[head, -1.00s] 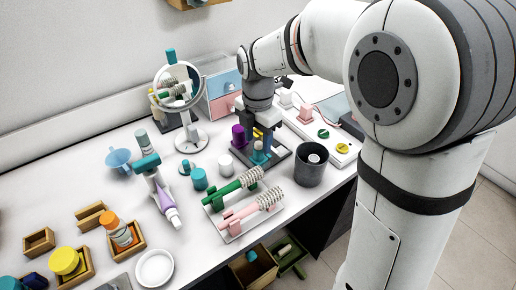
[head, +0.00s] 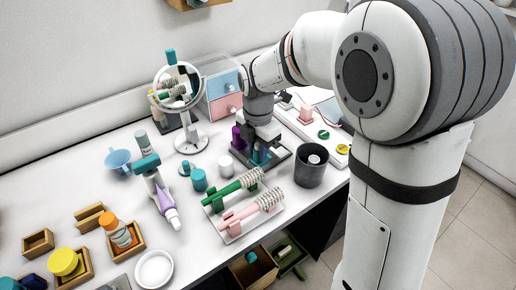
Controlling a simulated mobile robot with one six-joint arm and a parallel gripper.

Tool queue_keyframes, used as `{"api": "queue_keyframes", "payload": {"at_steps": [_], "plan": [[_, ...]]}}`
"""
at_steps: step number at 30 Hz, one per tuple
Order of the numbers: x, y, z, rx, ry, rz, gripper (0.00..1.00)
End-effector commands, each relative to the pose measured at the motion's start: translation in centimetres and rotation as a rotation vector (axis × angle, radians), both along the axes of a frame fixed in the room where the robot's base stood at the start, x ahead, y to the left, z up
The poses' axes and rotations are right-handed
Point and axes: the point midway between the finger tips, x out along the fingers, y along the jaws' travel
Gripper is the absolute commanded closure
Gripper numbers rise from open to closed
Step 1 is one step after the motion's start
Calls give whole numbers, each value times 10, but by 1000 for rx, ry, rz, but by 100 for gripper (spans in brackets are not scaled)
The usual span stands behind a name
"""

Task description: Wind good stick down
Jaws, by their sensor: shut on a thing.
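My gripper (head: 262,153) points down at a dark tray (head: 280,158) of upright lipstick-like sticks near the table's middle. Its dark fingers are shut on a teal stick (head: 261,156), mostly covered by the fingers. The stick looks upright and close to the tray. A purple stick (head: 238,136) stands just left of the gripper, partly hidden by the wrist. I cannot tell how far any stick is wound out.
A dark cup (head: 311,170) stands right of the tray. A white jar (head: 225,163), teal jar (head: 199,180) and round mirror (head: 180,88) are to the left. Green and pink brushes (head: 250,210) lie in front. A white panel (head: 315,130) lies behind right.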

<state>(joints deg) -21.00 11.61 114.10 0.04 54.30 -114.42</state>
Motion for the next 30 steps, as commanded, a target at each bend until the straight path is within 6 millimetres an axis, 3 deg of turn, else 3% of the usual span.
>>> {"api": "queue_keyframes", "payload": {"at_steps": [5, 30], "plan": [[0, 0, 0, 0, 0, 0, 97], [0, 0, 0, -1, -1, -129, 98]]}}
